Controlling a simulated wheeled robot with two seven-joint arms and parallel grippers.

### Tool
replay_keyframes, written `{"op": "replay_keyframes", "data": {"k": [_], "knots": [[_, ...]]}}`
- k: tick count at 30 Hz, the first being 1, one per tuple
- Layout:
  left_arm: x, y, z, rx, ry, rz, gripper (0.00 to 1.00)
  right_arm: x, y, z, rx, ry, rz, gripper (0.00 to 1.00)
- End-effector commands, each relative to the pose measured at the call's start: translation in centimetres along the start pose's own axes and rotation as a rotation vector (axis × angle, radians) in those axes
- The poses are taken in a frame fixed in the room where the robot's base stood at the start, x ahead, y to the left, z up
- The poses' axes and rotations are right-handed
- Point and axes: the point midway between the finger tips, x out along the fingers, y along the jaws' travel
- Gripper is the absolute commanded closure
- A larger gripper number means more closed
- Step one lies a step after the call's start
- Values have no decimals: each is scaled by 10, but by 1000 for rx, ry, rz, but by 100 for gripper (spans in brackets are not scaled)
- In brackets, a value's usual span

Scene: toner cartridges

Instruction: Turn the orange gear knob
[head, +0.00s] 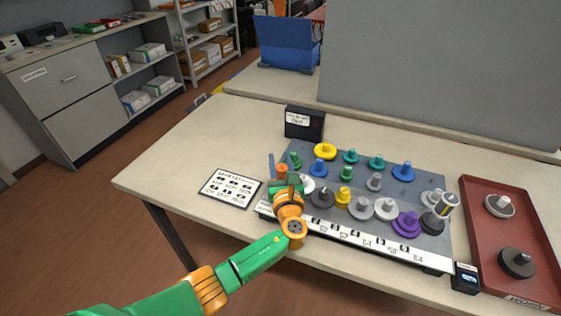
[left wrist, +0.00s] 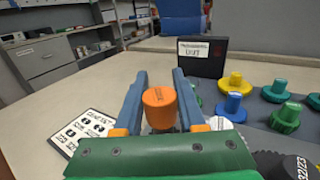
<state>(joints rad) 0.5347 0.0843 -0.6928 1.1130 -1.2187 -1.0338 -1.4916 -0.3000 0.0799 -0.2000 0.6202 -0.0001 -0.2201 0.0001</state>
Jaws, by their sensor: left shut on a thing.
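The orange gear knob (head: 282,169) stands at the left end of the grey gear board (head: 330,152). It also shows in the left wrist view (left wrist: 160,107), upright between two blue fingers. My left gripper (head: 284,163) reaches in from the front left and is shut on the orange knob, with one finger on each side. The same gripper fills the lower part of the left wrist view (left wrist: 160,76). The knob's base is hidden behind the gripper body. My right gripper is not in view.
Several gears with knobs, such as a yellow one (head: 325,151) and a purple one (head: 407,223), crowd the board right of my gripper. A black box (head: 304,122) stands behind. A printed card (head: 230,187) lies left. A red tray (head: 483,233) lies right.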

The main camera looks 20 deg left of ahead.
Motion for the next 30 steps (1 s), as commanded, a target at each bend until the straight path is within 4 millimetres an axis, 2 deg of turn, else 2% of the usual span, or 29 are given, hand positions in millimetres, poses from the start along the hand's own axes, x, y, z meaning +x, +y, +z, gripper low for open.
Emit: {"op": "replay_keyframes", "data": {"k": [1, 3, 4, 13, 22, 25, 30], "knots": [[0, 0, 2, 0, -4, 0, 53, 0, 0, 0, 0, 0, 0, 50], [0, 0, 2, 0, -3, 0, 34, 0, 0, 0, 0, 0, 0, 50], [0, 0, 2, 0, -3, 0, 31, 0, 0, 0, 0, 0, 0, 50], [-3, 0, 1, -1, -1, -1, 31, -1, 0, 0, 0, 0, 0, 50], [-61, 0, 0, -1, 0, -2, 31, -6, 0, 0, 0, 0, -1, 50], [-69, 0, 0, -1, 0, -1, 31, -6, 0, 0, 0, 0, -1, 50], [-70, 0, 0, 0, -1, 0, 31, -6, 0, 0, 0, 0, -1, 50]]}}
